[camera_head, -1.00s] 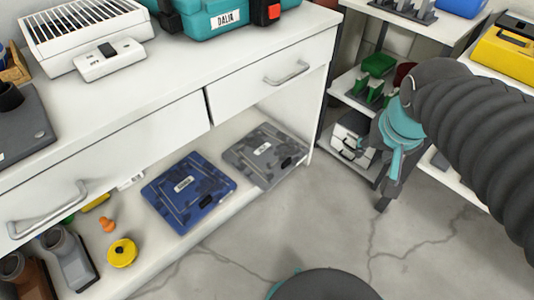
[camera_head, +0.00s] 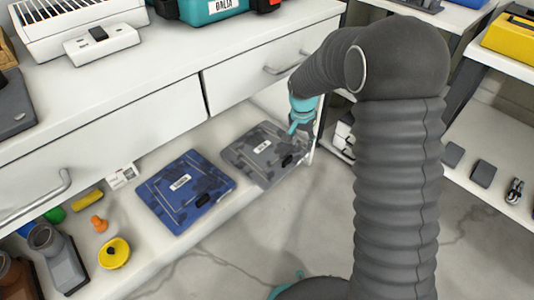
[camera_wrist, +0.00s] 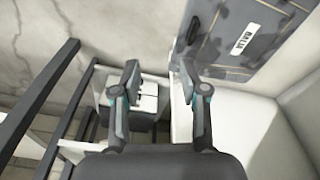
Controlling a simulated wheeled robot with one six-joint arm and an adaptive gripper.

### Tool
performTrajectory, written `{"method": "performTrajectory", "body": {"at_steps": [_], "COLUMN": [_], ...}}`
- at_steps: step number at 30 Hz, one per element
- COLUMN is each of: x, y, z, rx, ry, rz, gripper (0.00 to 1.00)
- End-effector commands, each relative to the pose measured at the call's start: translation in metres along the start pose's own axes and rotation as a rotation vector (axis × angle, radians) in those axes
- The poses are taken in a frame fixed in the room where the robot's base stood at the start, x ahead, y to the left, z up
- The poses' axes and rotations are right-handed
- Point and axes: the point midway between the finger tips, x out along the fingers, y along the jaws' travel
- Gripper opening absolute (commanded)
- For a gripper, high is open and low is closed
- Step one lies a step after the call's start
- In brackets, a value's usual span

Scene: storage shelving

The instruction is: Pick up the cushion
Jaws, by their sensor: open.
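Two flat square camouflage-patterned pads with white labels lie on the low shelf under the drawers; they look like cushions or flat cases. The blue pad (camera_head: 172,206) is on the left, the grey pad (camera_head: 250,148) on the right. I cannot tell which one the task names. My gripper (camera_wrist: 161,75) is open and empty, with its two fingers apart. In the head view it hangs by the right end of the shelf, near the grey pad. The grey pad (camera_wrist: 262,68) also shows in the wrist view, to the right of the fingers.
A white drawer unit (camera_head: 120,135) stands above the low shelf. A yellow round thing (camera_head: 114,252) and other small items lie left of the blue pad. The unit's right side panel is close to my gripper. Another shelving rack (camera_head: 490,180) stands at right. The floor in front is clear.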

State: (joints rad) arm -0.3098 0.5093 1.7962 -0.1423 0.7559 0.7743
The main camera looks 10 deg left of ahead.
Motion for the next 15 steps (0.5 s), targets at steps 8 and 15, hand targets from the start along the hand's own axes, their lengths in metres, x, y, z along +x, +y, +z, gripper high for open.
{"method": "performTrajectory", "body": {"at_steps": [8, 15], "x": [0.077, 0.102], "y": [-0.047, -0.065], "z": [-0.014, -0.022], "rx": [0.136, 0.220], "ry": [0.003, 0.019], "rz": [0.016, 0.010], "gripper": [0.44, 0.44]}}
